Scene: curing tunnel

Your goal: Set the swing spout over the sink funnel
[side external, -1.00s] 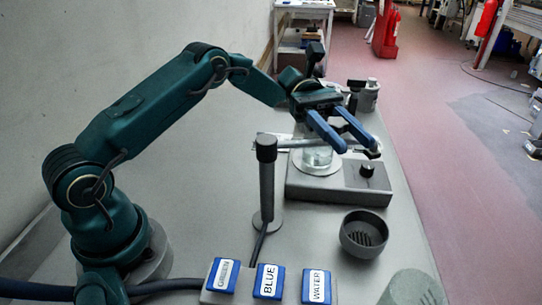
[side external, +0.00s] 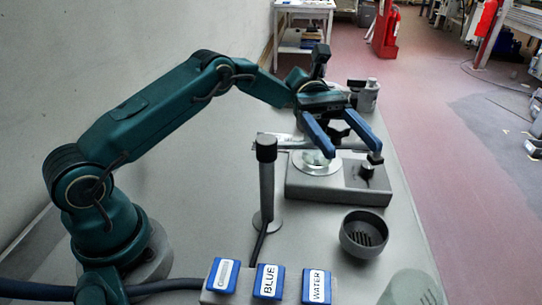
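The swing spout (side external: 266,180) is a grey upright post with a dark cap. The sink funnel (side external: 351,247) is a dark grey round bowl with a slotted bottom, in front of the hot plate. My gripper (side external: 353,152) has two blue fingers, spread apart, above the hot plate.
A grey rounded object (side external: 412,288) stands front right.

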